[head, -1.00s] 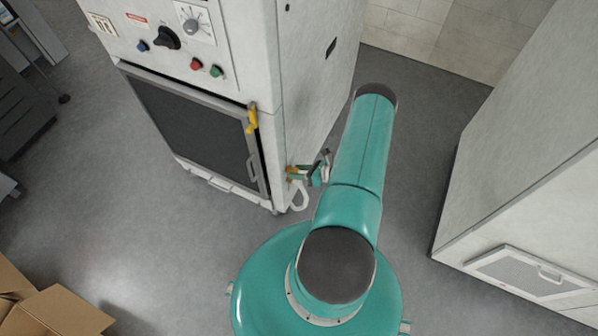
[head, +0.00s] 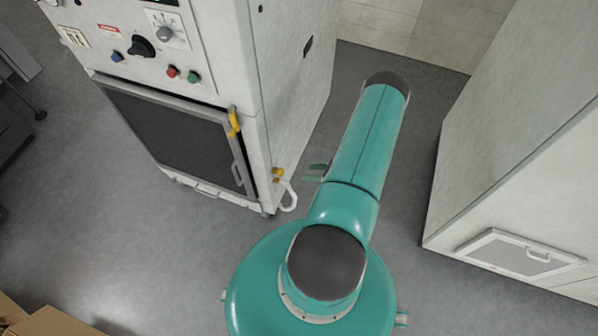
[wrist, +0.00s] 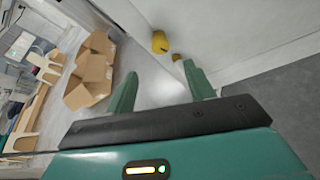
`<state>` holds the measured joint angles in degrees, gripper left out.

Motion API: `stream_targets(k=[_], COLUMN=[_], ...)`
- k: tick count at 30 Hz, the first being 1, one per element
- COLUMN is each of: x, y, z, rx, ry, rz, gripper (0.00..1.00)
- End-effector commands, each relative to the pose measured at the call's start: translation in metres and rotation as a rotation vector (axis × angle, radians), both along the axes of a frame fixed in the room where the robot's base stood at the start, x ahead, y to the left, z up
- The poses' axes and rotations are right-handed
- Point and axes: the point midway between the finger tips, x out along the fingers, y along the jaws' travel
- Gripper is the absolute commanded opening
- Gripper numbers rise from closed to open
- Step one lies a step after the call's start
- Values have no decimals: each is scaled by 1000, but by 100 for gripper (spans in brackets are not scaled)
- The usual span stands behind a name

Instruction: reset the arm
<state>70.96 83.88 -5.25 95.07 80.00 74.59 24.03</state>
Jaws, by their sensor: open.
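My gripper (wrist: 163,76) is open and empty in the wrist view, its two green fingers apart with floor and a white wall beyond them. In the head view, only a bit of green finger (head: 316,172) shows at the left edge of my teal arm; the rest is hidden behind the arm. The arm stretches forward and slightly right. The white washer (head: 290,70) stands to the left of my gripper, with a gap between them. A yellow fitting (head: 278,173) is on the washer's lower side near the gripper; yellow parts (wrist: 160,42) also show in the wrist view.
A white cabinet (head: 520,150) stands at the right. Grey floor lies between. An open cardboard box (wrist: 90,75) shows in the wrist view, and box edges (head: 45,322) at the head view's lower left.

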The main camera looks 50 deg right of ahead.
Motion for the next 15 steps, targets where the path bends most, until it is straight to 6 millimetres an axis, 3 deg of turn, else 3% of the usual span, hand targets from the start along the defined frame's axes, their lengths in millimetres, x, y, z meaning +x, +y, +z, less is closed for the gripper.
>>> stream_targets(k=[6, 15], x=[-17, -19], y=[-10, -10], z=[8, 8], rx=[-1, 0], ry=[0, -1], rz=[0, 1], gripper=[53, 53])
